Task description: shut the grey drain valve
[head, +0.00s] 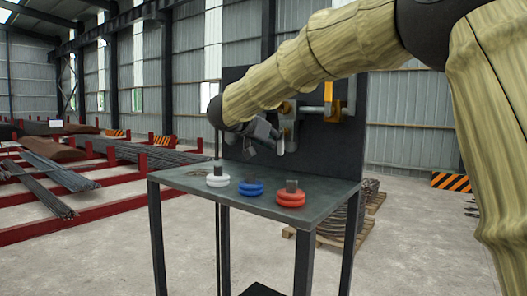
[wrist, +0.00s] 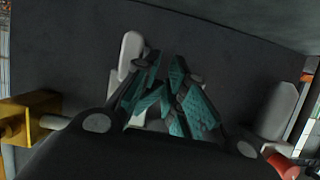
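A light grey lever handle (wrist: 130,52), which looks like the drain valve's handle, stands against the dark panel, just left of my fingertips in the wrist view. In the head view a grey lever (head: 291,139) shows by the pipework, close to my gripper (head: 272,138). My gripper (wrist: 166,62) has its teal-padded fingers drawn nearly together, with nothing seen between them. I cannot tell whether a finger touches the handle. The valve body is hidden behind the fingers.
A yellow valve part (head: 331,103) sits on the dark panel (head: 348,150). A second pale handle (wrist: 282,108) and a red part (wrist: 283,166) show at right in the wrist view. White (head: 218,180), blue (head: 251,188) and red (head: 291,197) ringed items stand on the table (head: 190,182).

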